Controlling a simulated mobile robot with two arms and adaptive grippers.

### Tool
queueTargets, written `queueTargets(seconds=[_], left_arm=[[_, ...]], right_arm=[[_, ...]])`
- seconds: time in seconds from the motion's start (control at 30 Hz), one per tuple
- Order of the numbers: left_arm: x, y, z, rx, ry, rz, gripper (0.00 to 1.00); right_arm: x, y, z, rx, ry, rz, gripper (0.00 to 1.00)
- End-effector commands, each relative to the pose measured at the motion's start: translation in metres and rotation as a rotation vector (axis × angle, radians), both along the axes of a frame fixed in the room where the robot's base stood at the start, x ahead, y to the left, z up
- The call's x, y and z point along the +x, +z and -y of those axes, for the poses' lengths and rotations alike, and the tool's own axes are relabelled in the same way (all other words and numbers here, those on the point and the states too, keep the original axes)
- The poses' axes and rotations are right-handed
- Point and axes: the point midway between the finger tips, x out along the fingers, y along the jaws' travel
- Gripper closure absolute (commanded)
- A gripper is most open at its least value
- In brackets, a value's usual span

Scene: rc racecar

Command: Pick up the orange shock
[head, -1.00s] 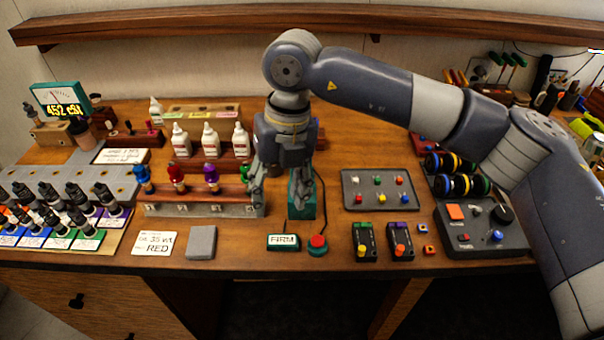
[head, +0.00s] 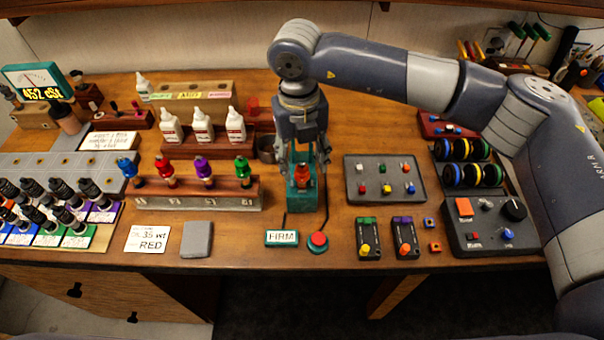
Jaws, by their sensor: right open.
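The orange shock (head: 304,182) stands in a green stand (head: 301,203) at the middle of the bench. Its lower part is hidden in the stand and its top is partly hidden by my right gripper. My right gripper (head: 304,163) points down over the stand, fingers open, one on each side above the orange shock. I cannot tell whether a finger touches it. My left gripper is out of view.
A wooden rack (head: 197,193) with blue, red, purple and green shocks stands just left of the stand. White bottles (head: 203,125) stand behind it. A red button (head: 318,239) is in front, and a grey panel (head: 384,180) of coloured knobs is to the right.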

Motion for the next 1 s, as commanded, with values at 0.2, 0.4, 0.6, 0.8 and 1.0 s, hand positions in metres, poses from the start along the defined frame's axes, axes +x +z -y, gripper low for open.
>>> queueTargets(seconds=[0.2, 0.4, 0.6, 0.8, 1.0], left_arm=[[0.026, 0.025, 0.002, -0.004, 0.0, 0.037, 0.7], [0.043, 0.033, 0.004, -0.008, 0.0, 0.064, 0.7], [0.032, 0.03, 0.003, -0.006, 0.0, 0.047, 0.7], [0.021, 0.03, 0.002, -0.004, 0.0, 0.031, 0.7], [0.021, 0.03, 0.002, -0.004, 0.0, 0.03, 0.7]], right_arm=[[0.0, -0.023, -0.003, -0.001, 0.002, -0.005, 0.49], [0.001, -0.045, -0.002, -0.001, 0.001, -0.003, 0.49], [0.001, -0.048, -0.002, 0.0, 0.001, -0.001, 0.49], [0.001, -0.047, -0.002, 0.0, 0.001, -0.001, 0.88], [0.001, -0.047, -0.002, 0.0, 0.001, -0.001, 0.99]])
